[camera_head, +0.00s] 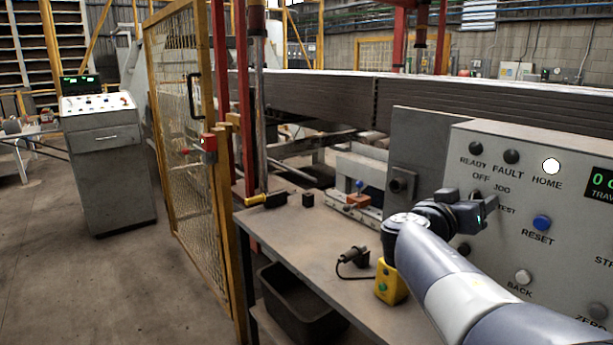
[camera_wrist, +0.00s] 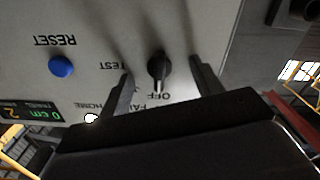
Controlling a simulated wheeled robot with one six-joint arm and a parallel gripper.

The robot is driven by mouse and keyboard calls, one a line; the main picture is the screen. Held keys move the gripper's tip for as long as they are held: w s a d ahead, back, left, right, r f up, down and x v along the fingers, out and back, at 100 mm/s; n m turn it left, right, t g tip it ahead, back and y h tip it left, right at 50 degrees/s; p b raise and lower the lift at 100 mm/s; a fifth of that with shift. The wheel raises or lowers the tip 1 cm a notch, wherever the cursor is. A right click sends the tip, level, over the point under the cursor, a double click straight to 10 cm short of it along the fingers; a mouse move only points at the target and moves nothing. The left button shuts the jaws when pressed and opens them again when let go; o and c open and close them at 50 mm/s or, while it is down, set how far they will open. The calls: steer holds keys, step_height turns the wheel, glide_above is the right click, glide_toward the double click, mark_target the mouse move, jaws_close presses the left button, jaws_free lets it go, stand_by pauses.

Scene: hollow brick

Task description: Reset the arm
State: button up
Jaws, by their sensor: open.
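My gripper (camera_head: 484,208) is at the grey control panel (camera_head: 572,262), in front of the selector knob. In the wrist view, which is upside down, my gripper (camera_wrist: 160,82) has its two fingers apart, one on each side of the black selector knob (camera_wrist: 158,69). There are gaps between the fingers and the knob. The knob's pale mark points toward the OFF label. The blue RESET button (camera_head: 542,222) is right of my gripper; it also shows in the wrist view (camera_wrist: 62,67). My arm hides part of the panel's lower left.
The white HOME lamp (camera_head: 551,166) is lit; READY and FAULT lamps are dark. A green display (camera_head: 600,186) is at the panel's right. The bench (camera_head: 300,238) holds a yellow button box (camera_head: 391,283), a black plug (camera_head: 355,257) and a small vise-like fixture. A mesh gate (camera_head: 188,150) stands left.

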steer(key=shift+r+m+p, duration=0.1)
steer(key=shift+m+p, duration=1.8)
steer(key=shift+p, duration=0.1)
steer(key=shift+s+a+b, duration=0.3)
steer(key=shift+s+a, duration=0.15)
steer(key=shift+a, duration=0.1)
